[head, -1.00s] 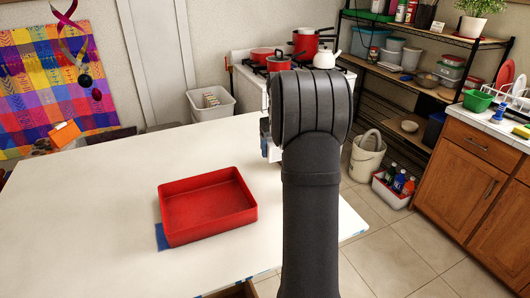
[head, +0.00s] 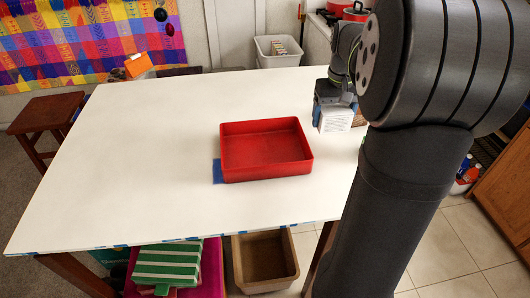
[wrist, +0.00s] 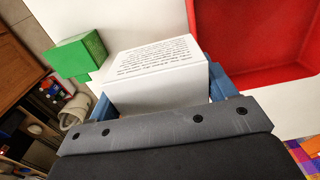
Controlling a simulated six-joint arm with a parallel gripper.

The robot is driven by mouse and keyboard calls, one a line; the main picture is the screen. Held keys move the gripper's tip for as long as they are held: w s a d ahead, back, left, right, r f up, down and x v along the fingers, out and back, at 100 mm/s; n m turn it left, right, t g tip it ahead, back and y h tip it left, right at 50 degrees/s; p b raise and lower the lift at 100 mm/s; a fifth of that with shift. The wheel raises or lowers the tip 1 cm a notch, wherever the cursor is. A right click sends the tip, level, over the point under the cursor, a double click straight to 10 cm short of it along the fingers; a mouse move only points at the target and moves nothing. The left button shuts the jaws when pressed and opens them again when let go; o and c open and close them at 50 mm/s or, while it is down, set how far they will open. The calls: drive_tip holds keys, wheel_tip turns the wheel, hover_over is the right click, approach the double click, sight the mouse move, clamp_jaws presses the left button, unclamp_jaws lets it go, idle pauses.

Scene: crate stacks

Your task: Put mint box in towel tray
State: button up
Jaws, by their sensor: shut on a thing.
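A white box (head: 333,118) with printed text is between the blue-tipped fingers of my gripper (head: 334,100), which is shut on it. The wrist view shows the white box (wrist: 160,65) close up, its printed face towards the camera. I cannot read its label or tell if it is the mint box. An empty red tray (head: 266,174) sits on the white table, left of my gripper in the head view. The tray's red wall (wrist: 250,75) shows to the right of the box in the wrist view. No towel shows in it.
A green block (wrist: 78,54) is left of the held box in the wrist view. A blue patch (head: 217,172) lies at the tray's left. The table (head: 130,170) is clear to the left. Below its front edge are green-striped items (head: 167,264) and a brown bin (head: 265,285).

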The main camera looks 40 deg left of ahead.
sight(327, 115)
drive_tip(key=s, duration=0.4)
drive_tip(key=shift+a+f, duration=0.2)
drive_tip(key=shift+a, duration=0.05)
drive_tip(key=a+f, duration=0.2)
drive_tip(key=a, duration=0.1)
drive_tip(key=s+a+f, duration=0.1)
drive_tip(key=a+f, duration=0.1)
drive_tip(key=a, duration=0.2)
drive_tip(key=s+a+f, duration=0.1)
drive_tip(key=a+f, duration=0.1)
drive_tip(key=a, duration=0.2)
drive_tip(key=shift+f, duration=0.4)
drive_tip(key=shift+a+f, duration=0.1)
drive_tip(key=shift+f, duration=1.95)
drive_tip(key=shift+f, duration=0.2)
drive_tip(key=o, duration=0.8)
drive_tip(key=shift+c, duration=0.2)
drive_tip(key=shift+r, duration=0.1)
wheel_tip(327, 115, up, 12)
drive_tip(key=shift+r, duration=0.15)
